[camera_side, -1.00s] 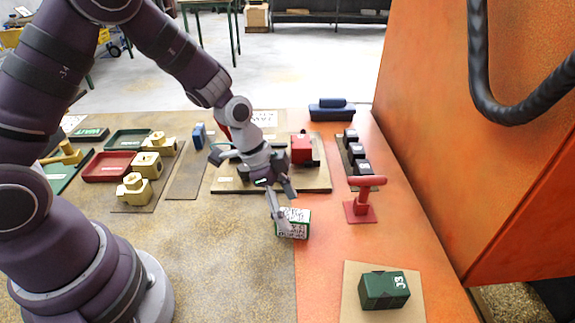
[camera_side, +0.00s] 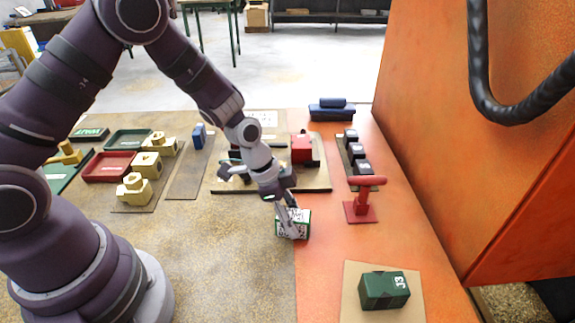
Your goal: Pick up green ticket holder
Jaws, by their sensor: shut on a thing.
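The green ticket holder (camera_side: 302,229) is a small green box with white, dark-lettered faces. It sits on the table at the edge between the tan and orange surfaces. My gripper (camera_side: 288,222) comes down from the upper left and is shut on the holder. One finger lies across its near white face; the other finger is mostly hidden behind it. The holder appears to rest on the table; I cannot tell whether it is slightly lifted.
A red T-handled stand (camera_side: 362,207) and several black blocks (camera_side: 357,152) are to the right. A green block (camera_side: 384,290) sits on a tan board in front. Behind are a red block (camera_side: 301,149) and a blue block (camera_side: 331,112). Trays (camera_side: 108,167) and brass parts (camera_side: 134,188) lie left.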

